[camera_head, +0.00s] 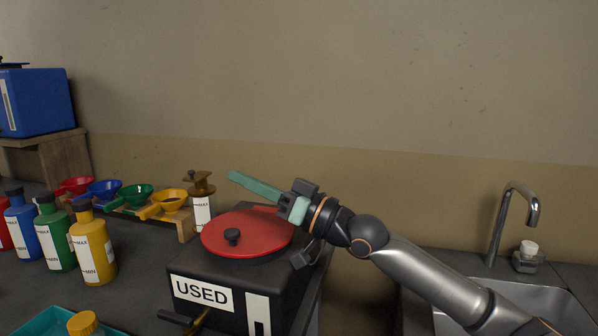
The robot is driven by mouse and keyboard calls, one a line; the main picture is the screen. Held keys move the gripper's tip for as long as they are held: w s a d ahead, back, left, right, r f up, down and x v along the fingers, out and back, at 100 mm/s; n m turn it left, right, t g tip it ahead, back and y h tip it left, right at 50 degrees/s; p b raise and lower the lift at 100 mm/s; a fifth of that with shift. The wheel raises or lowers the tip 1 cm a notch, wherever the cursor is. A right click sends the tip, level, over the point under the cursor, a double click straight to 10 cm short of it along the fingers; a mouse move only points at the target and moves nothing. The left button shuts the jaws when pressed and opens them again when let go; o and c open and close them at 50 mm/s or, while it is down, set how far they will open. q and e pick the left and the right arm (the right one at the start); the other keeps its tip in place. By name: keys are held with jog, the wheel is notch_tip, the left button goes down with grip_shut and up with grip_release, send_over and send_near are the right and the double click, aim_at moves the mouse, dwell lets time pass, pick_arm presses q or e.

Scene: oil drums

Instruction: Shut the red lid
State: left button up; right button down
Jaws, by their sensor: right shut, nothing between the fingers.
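The red lid (248,241) is a round disc with a black knob (232,236). It lies about flat over the top of the black drum (222,272) labelled USED. Whether it sits fully down all round cannot be told. My right gripper (234,176) reaches in from the right, its green fingers together and pointing left. They show above the lid's far side in the picture, apart from it as far as I can see, and hold nothing. My left gripper is not in view.
Several coloured funnels (136,192) stand on a wooden rack left of the drum, with colored bottles (92,248) in front. A brass tap (201,318) is on the drum's front. A teal tray (48,322) lies at the lower left. A sink (540,297) is at right.

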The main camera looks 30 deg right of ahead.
pick_arm(q)
jog(key=b, duration=0.1)
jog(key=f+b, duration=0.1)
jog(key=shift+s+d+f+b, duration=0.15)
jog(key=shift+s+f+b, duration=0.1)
jog(key=shift+b, duration=0.1)
pick_arm(e)
jog(key=d+r+v, duration=0.1)
jog(key=v, duration=0.8)
jog(key=shift+r, duration=0.2)
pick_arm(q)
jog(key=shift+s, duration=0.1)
pick_arm(e)
jog(key=shift+s+d, duration=0.1)
jog(key=shift+d, duration=0.05)
